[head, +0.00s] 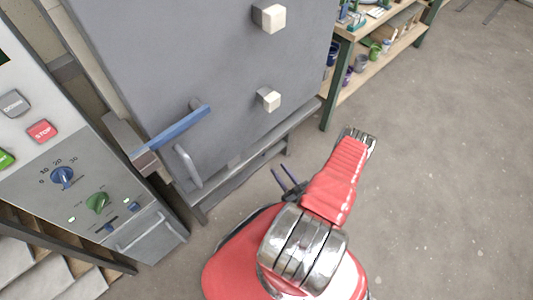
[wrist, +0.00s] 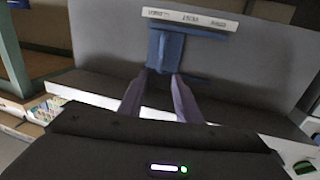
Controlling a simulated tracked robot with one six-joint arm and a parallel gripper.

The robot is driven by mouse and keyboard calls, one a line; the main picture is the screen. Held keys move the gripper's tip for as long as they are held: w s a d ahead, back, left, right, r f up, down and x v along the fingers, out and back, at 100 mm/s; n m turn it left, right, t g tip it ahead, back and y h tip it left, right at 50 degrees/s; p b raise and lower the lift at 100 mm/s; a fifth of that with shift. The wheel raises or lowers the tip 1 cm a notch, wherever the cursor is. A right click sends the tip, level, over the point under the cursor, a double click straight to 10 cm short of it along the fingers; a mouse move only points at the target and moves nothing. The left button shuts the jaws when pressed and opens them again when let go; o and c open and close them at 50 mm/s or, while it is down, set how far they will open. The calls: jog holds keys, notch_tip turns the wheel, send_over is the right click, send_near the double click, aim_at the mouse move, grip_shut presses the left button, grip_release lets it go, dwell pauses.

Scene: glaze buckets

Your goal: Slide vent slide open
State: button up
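The vent slide appears to be the blue tab (wrist: 166,48) on a grey panel (wrist: 240,65) in the wrist view, with a blue rail along it. A white label strip (wrist: 190,19) runs beside it, its print upside down and too small to read. My gripper (wrist: 162,74) has its two dark fingers apart, with the tips at the near end of the tab; whether they touch it I cannot tell. The blue tab cannot be made out there.
The grey kiln cabinet (head: 215,70) has a blue bar handle (head: 180,127) and two pale blocks. A control panel (head: 75,165) with knobs and buttons stands at the left. A shelf (head: 375,62) with pots stands at the back right. The floor (head: 450,170) at right is clear.

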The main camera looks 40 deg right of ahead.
jog(key=w+d, duration=0.2)
jog(key=w, duration=0.9)
jog(key=shift+w, duration=0.2)
jog(key=shift+c, duration=0.5)
grip_shut()
